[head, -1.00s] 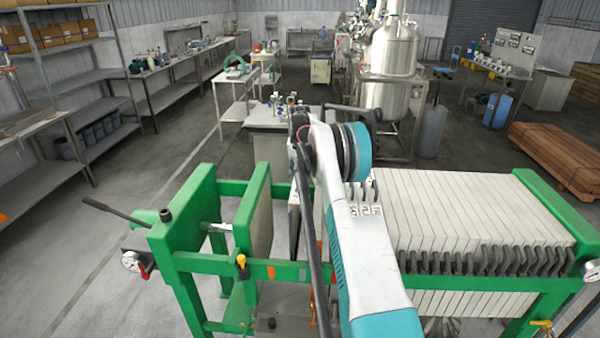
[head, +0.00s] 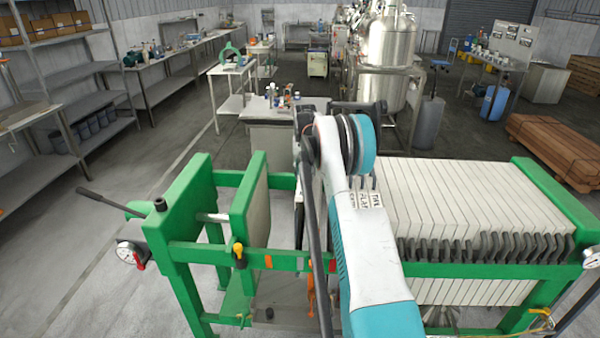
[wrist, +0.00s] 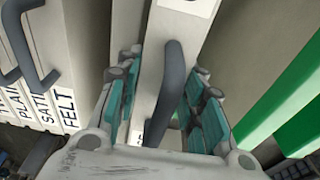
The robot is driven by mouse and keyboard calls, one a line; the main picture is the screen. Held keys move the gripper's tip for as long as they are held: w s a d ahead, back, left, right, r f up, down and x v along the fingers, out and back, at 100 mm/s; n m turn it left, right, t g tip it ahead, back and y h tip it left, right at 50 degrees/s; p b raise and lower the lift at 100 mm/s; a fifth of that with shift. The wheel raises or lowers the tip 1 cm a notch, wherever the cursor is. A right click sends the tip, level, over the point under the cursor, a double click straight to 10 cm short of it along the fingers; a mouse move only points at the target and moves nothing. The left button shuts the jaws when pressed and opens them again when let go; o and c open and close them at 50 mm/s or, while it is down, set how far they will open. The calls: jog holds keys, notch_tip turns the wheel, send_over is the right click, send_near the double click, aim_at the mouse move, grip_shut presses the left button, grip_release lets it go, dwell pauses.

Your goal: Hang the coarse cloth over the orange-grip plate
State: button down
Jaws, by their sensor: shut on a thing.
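My gripper (wrist: 163,105) has its teal-padded fingers on either side of a pale plate (wrist: 178,30) with a dark grey handle (wrist: 174,75). It is shut on this plate. In the head view, my arm hides the gripper and the held plate. A small orange piece (head: 311,291) shows below the front rail, left of my arm; I cannot tell whether it is a plate's grip. I cannot make out the coarse cloth.
The green press frame (head: 180,262) carries a row of pale plates (head: 450,205) to the right of my arm. A pale-faced green end plate (head: 256,205) stands to the left, with a gap between. A grey table (head: 262,128) stands behind the press.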

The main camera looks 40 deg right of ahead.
aim_at(316, 181)
jog(key=shift+s+d+b, duration=0.3)
jog(key=shift+s+d, duration=1.35)
jog(key=shift+s, duration=0.05)
jog(key=shift+f+b, duration=1.3)
jog(key=shift+f, duration=0.85)
jog(key=c, duration=1)
grip_release()
jog(key=r, duration=0.8)
jog(key=s+a+r, duration=0.1)
jog(key=r, duration=0.3)
